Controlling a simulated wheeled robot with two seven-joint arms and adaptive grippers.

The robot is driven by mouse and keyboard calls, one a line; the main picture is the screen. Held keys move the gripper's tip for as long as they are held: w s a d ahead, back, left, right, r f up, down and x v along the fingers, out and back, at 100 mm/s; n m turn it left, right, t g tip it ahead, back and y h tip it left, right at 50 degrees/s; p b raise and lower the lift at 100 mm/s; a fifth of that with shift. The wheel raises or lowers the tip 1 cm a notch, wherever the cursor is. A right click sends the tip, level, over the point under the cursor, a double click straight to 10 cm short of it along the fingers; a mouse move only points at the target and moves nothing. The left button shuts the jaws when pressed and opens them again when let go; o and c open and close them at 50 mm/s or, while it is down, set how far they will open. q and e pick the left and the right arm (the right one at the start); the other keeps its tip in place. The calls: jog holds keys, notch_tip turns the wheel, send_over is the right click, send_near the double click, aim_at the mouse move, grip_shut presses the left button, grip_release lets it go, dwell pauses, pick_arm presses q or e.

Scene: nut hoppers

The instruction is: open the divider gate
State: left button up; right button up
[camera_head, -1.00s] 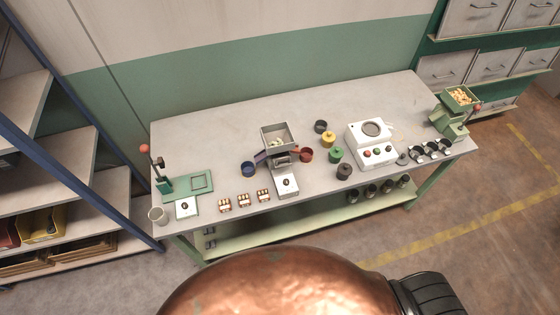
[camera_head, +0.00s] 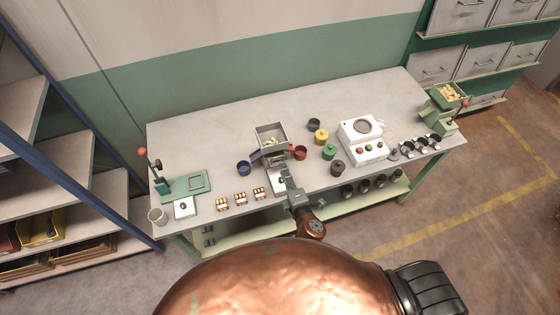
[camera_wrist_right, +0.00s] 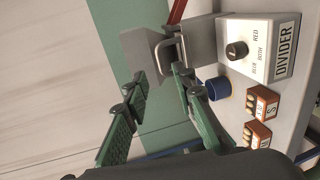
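The divider unit has a grey hopper (camera_head: 270,133) holding pale nuts, above side chutes. In the right wrist view, the grey chute body (camera_wrist_right: 148,48) has a metal loop handle (camera_wrist_right: 170,52) on its face. The white divider box (camera_wrist_right: 262,48) has a black knob (camera_wrist_right: 237,50) and labels BLUE, BOTH, RED. My right gripper (camera_head: 287,172) is in front of the unit and partly hides the box. In the right wrist view, my right gripper's fingers (camera_wrist_right: 158,80) are apart, empty, pointing toward the loop handle; I cannot tell if they touch it. My left gripper is out of view.
A blue cup (camera_head: 243,168) and a red cup (camera_head: 300,153) flank the unit. Small labelled boxes (camera_head: 241,198) stand front left. Yellow (camera_head: 321,136) and green (camera_head: 329,152) containers and a white machine (camera_head: 361,139) are to the right. The table's back (camera_head: 210,125) is clear.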

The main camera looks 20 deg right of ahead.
aim_at(280, 162)
jog(key=w, duration=0.3)
jog(key=w+f, duration=0.1)
jog(key=w, duration=0.2)
jog(key=shift+w+f, duration=0.15)
jog(key=shift+c, duration=0.6)
grip_shut()
